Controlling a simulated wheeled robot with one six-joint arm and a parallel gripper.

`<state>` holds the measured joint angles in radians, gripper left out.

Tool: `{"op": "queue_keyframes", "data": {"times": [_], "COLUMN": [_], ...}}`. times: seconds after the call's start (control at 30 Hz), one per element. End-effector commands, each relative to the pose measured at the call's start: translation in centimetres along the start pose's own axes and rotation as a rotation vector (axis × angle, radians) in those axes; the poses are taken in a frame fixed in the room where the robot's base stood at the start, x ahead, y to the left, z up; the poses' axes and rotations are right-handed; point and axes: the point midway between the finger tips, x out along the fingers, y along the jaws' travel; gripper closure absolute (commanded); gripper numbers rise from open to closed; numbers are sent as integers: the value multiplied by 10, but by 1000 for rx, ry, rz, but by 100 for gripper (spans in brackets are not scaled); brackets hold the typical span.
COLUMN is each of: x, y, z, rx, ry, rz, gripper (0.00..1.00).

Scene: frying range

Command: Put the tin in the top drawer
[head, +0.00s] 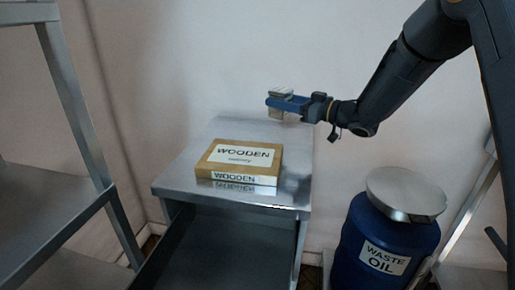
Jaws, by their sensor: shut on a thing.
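My gripper (288,104) is shut on a small pale, boxy thing, which I take to be the tin (280,113). Its top shows above the blue finger and its lower part below; the finger hides the middle. It is held in front of the wall, above the back right of the metal cabinet (235,130). The top drawer (215,255) is pulled open at the cabinet's front, with a dark inside that looks empty where it shows. The drawer's front end is out of frame.
A brown box labelled WOODEN (238,162) lies on the cabinet top. A blue WASTE OIL drum (385,235) with a metal lid (405,195) stands to the right. A metal shelf rack (70,110) stands at the left. The wall is close behind the cabinet.

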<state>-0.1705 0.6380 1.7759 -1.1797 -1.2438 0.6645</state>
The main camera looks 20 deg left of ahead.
Motion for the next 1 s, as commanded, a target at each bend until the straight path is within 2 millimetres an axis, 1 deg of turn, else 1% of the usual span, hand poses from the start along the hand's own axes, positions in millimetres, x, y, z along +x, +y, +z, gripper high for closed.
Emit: {"op": "queue_keyframes", "data": {"times": [0.1,0.2,0.3,0.47,0.7,1.0], "x": [0,0,0,0,0,0], "y": [-1,-1,0,0,0,0], "z": [22,39,50,60,90,93], "rx": [4,3,1,0,1,-1], "ry": [-1,-1,0,1,0,1], "rz": [-3,-3,-2,-2,-1,-1], "gripper": [90,90,90,90,90,90]}}
